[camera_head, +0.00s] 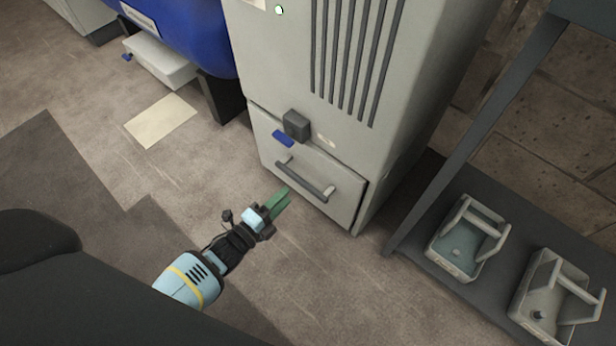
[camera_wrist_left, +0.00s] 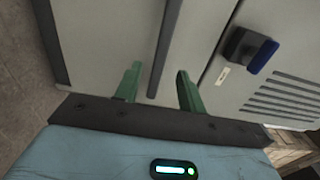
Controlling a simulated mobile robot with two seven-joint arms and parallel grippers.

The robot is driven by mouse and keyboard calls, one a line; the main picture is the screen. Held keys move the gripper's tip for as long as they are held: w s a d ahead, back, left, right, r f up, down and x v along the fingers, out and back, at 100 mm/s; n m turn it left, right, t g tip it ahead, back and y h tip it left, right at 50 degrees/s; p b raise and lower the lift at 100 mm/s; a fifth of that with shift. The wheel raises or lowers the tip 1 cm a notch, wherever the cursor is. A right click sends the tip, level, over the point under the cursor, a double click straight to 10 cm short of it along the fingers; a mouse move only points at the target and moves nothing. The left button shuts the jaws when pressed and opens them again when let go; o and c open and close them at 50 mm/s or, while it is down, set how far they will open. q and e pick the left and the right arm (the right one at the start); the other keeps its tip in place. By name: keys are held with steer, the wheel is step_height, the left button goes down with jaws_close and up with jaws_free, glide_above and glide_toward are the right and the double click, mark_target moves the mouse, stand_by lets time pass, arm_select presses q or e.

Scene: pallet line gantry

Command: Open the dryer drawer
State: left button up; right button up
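The dryer is a tall pale grey cabinet (camera_head: 345,120) in the head view. Its drawer (camera_head: 340,178) is at the bottom, and its front looks flush with the cabinet. A dark bar handle (camera_head: 303,181) crosses the drawer front and also shows in the left wrist view (camera_wrist_left: 167,45). My left gripper (camera_head: 284,195) has green fingers pointing at the drawer, near the handle's left part. In the wrist view my left gripper (camera_wrist_left: 158,73) is open, with the handle lined up in the gap between its fingers. I cannot tell whether they touch it. My right gripper is not in view.
A dark block (camera_head: 296,124) and a blue tab (camera_head: 283,139) sit above the drawer. A dark rack (camera_head: 420,235) at right holds two grey carriers (camera_head: 436,247) (camera_head: 516,303). A blue machine (camera_head: 195,35) stands at left. The floor before the drawer is clear.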

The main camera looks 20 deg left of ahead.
mark_target(299, 184)
arm_select(q)
steer(key=b+x, duration=0.2)
steer(key=x, duration=0.4)
steer(key=shift+w+d+b, duration=0.2)
steer(key=shift+w+b, duration=0.3)
steer(key=shift+w, duration=0.3)
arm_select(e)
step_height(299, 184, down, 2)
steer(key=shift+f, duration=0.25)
arm_select(q)
steer(key=c, duration=0.7)
jaws_close()
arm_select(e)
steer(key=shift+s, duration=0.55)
